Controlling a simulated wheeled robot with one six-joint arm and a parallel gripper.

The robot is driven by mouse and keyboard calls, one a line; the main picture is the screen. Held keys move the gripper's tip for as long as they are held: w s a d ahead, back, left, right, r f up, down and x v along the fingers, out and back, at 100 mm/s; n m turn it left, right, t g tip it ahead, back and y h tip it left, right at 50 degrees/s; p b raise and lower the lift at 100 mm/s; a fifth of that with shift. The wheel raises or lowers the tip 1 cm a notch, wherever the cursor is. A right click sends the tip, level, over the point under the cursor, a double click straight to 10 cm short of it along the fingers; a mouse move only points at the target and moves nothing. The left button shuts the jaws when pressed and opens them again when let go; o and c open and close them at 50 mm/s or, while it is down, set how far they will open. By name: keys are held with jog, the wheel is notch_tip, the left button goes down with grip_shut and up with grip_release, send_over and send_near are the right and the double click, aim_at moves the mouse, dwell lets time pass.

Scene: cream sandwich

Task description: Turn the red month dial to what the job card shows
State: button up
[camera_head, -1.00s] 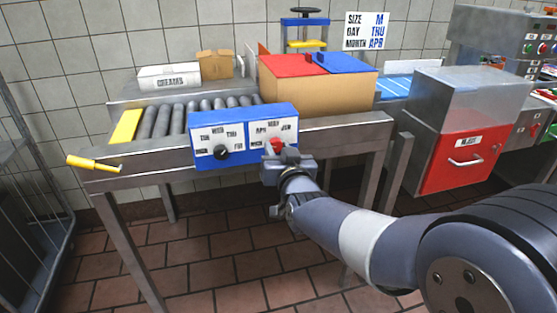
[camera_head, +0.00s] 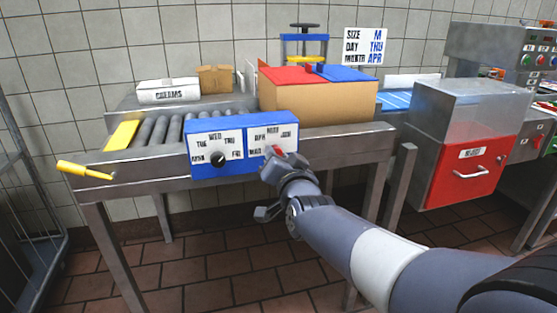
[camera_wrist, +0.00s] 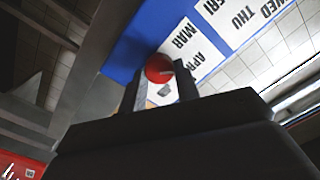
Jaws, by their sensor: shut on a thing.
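The red month dial (camera_head: 279,150) is on the right half of a blue box (camera_head: 203,125), beside a white label with MAR, APR, MAY and JUN. My gripper (camera_head: 273,158) is at the dial and covers much of it. In the wrist view, the red dial (camera_wrist: 158,67) sits between my two fingers (camera_wrist: 158,84), which are shut on it. MAR and part of APR show next to it. Which month its pointer marks I cannot tell. The job card (camera_head: 363,47) on the wall reads SIZE M, DAY THU, MONTH APR.
A black day dial (camera_head: 218,159) is on the box's left half. A carton with red and blue flaps (camera_head: 315,98) stands behind the box on the roller conveyor (camera_head: 160,127). A yellow handle (camera_head: 84,170) sticks out at left, a red reject bin (camera_head: 460,173) stands at right.

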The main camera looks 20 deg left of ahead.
jog(key=o, duration=1)
jog(key=shift+c, duration=0.2)
jog(key=p+v, duration=0.1)
jog(key=v, duration=0.9)
jog(key=shift+s, duration=0.35)
jog(key=shift+w+d, duration=0.1)
jog(key=x, duration=1)
jog(key=shift+w+b, duration=0.3)
jog(key=shift+b, duration=0.1)
jog(key=shift+s, duration=0.1)
